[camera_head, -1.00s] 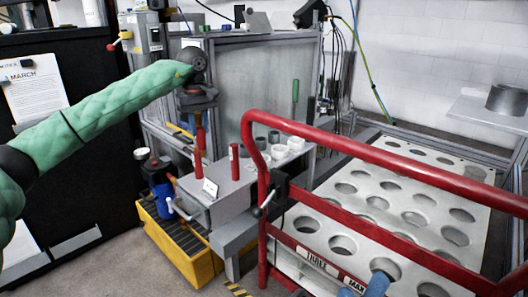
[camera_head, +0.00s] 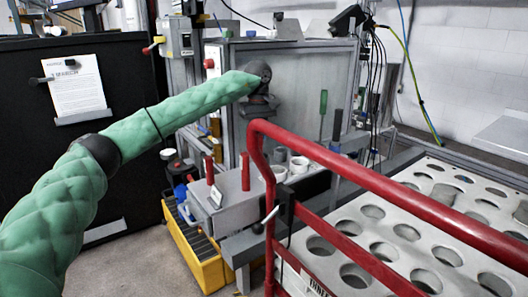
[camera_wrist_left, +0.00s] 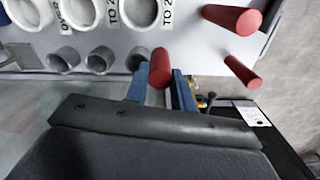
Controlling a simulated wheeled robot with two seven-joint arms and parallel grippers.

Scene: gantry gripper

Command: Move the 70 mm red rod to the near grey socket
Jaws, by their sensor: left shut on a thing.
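My left gripper (camera_head: 258,116) hangs above the socket area in the head view, its fingertips largely behind the red rail. In the left wrist view, its blue fingers (camera_wrist_left: 163,88) are shut on a red rod (camera_wrist_left: 160,66). That rod's far end shows beside the rightmost grey socket (camera_wrist_left: 137,58); I cannot tell the height between them. Two more grey sockets, one in the middle (camera_wrist_left: 101,58) and one at left (camera_wrist_left: 63,59), share its row. Two other red rods (camera_head: 210,168) (camera_head: 245,171) stand upright on the grey block. My right gripper is not in view.
White labelled sockets (camera_head: 299,165) stand beside the grey ones. A red rail (camera_head: 345,178) crosses in front of the sockets and the white perforated tray (camera_head: 400,205). A green-handled tool (camera_head: 323,103) stands behind. A yellow bin (camera_head: 208,262) sits below left.

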